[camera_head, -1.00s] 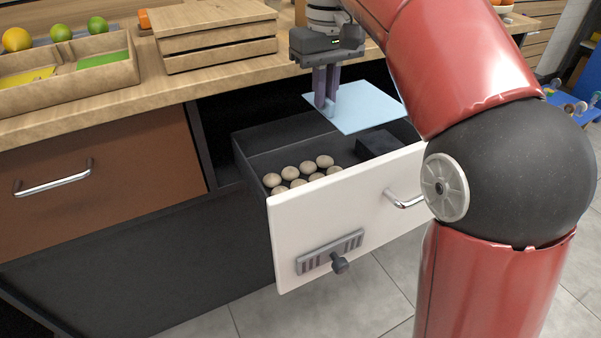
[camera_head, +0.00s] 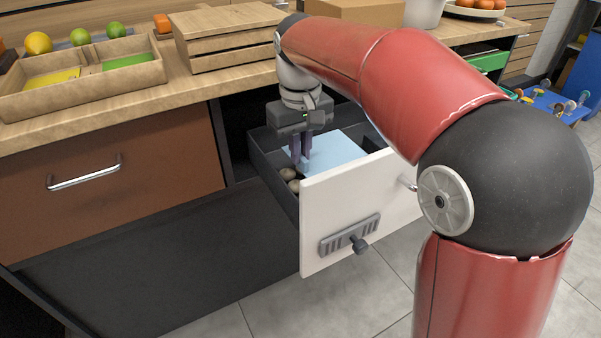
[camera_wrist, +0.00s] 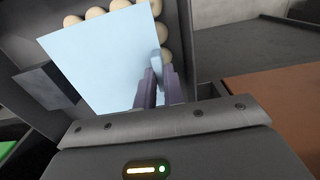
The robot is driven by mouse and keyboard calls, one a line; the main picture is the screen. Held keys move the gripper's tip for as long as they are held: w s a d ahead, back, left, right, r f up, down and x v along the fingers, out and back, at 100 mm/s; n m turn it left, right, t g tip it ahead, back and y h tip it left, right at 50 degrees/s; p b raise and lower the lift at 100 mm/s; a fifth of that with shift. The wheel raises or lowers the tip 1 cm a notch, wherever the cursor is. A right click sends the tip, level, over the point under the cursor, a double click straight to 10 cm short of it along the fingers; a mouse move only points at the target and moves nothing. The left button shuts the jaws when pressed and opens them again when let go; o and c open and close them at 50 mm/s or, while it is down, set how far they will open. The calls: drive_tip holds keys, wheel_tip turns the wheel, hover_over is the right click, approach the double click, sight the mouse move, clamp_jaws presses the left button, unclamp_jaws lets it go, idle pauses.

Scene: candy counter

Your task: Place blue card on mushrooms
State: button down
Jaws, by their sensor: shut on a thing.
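The light blue card (camera_head: 336,148) is inside the open drawer (camera_head: 268,158), lying roughly flat over the mushrooms (camera_head: 288,174). In the wrist view the card (camera_wrist: 98,62) covers much of the drawer, and several round beige mushrooms (camera_wrist: 162,32) show along its edges. My gripper (camera_head: 301,172) points down into the drawer and is shut on the card's edge. In the wrist view the fingers (camera_wrist: 154,88) pinch a small raised blue part of it. I cannot tell whether the card touches the mushrooms.
The drawer's white front (camera_head: 345,210) has a grey holder with a dark knob. A dark block (camera_wrist: 45,88) lies in the drawer beside the card. On the counter are a wooden crate (camera_head: 228,38) and a divided tray (camera_head: 82,75) with fruit behind it.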

sight(300, 166)
drive_tip(key=shift+f+b, duration=0.3)
drive_tip(key=shift+f, duration=2.35)
drive_tip(key=shift+f, duration=0.15)
drive_tip(key=c, duration=1.5)
unclamp_jaws()
wheel_tip(300, 166, up, 12)
drive_tip(key=shift+r+p, duration=0.1)
drive_tip(key=shift+p, duration=0.9)
drive_tip(key=shift+r, duration=0.1)
